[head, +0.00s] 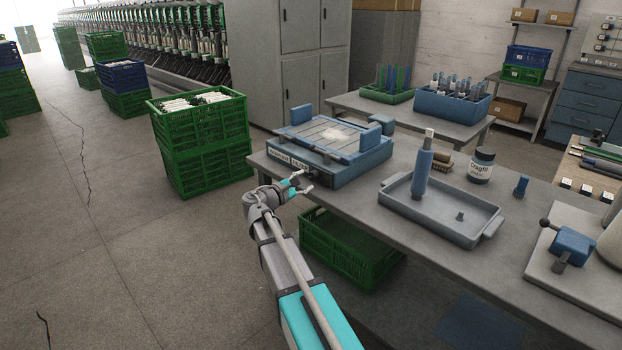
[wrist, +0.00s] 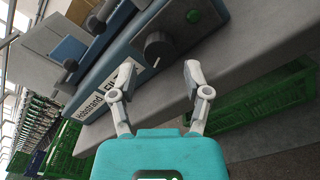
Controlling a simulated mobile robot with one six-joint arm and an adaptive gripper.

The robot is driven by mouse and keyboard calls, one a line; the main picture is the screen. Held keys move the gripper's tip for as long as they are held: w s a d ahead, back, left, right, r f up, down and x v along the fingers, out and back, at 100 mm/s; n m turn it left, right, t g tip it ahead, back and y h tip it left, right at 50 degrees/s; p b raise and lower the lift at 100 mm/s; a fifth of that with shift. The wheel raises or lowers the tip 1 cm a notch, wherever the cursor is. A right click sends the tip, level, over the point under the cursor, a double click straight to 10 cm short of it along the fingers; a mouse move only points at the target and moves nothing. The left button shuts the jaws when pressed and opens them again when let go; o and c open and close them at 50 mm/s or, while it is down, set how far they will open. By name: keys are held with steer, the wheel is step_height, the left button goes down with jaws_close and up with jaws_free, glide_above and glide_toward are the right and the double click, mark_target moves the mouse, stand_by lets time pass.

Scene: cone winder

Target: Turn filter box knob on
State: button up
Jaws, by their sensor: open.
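The filter box (head: 340,157) is a blue-grey box with a slatted top and a white label on its front, standing on the near left of the grey table. Its round black knob (wrist: 159,49) shows on the front face in the wrist view, with a small light mark on it. My gripper (wrist: 158,72) is open and empty, its two fingertips on either side of the knob and apart from it. In the head view my gripper (head: 297,184) is at the front of the box by the table edge, and the knob is mostly hidden there.
A grey tray (head: 398,208) with a blue spindle (head: 422,175) stands right of the box. A dark jar (head: 481,166) is behind it. A green crate (head: 345,247) sits below the table edge, and stacked green crates (head: 205,150) stand on the floor at left.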

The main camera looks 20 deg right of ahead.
mark_target(312, 177)
steer(key=shift+x, duration=1.55)
jaws_close()
steer(key=shift+m, duration=2.3)
